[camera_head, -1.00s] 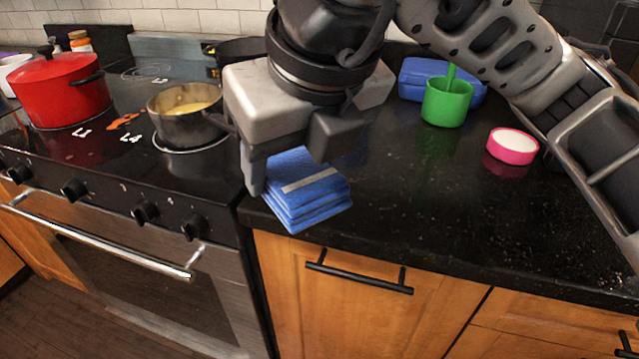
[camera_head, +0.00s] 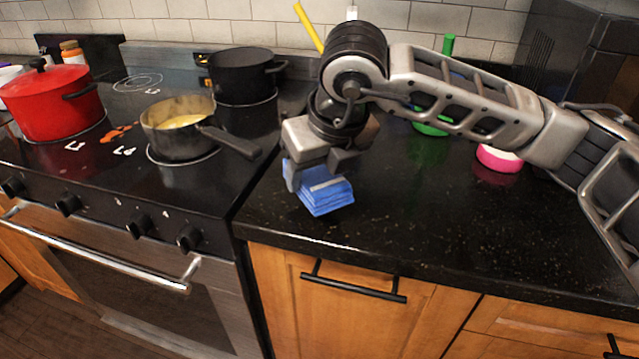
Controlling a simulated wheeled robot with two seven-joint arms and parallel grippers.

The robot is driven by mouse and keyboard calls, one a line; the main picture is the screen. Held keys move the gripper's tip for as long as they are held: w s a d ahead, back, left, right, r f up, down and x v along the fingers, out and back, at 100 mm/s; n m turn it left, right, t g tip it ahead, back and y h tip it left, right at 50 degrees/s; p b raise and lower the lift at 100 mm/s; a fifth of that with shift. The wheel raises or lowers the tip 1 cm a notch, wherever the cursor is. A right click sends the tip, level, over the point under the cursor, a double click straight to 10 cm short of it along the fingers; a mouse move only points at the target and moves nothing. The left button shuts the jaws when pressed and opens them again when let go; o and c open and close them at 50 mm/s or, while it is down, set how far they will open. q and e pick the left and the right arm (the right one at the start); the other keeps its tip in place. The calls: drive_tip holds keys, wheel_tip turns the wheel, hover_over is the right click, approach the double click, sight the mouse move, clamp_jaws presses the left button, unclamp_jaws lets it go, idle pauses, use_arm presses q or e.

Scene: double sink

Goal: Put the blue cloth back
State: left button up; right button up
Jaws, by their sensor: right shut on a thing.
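The blue cloth (camera_head: 328,197) is a folded stack with a pale stripe. It is over the black counter, near the counter's left end beside the stove. My right gripper (camera_head: 318,178) is shut on the cloth from above, and its fingers and body hide the cloth's back part. I cannot tell whether the cloth touches the counter. My right arm reaches in from the right across the counter. My left gripper is not in view.
On the stove at left are a red pot (camera_head: 52,101), a saucepan (camera_head: 181,127) with its handle toward the counter, and a black pot (camera_head: 245,75). A green cup (camera_head: 431,128) and a pink round container (camera_head: 497,159) stand behind my arm. The front right counter (camera_head: 450,230) is clear.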

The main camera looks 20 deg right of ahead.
sight(323, 176)
drive_tip(key=f, duration=0.3)
drive_tip(key=shift+w+d+f+p, duration=0.2)
drive_tip(key=shift+p, duration=0.2)
drive_tip(key=shift+f, duration=0.25)
drive_tip(key=o, duration=0.9)
drive_tip(key=shift+r, duration=0.1)
drive_tip(key=shift+r, duration=0.2)
drive_tip(key=v, duration=1.1)
drive_tip(key=shift+s+r, duration=0.1)
drive_tip(key=shift+r, duration=0.25)
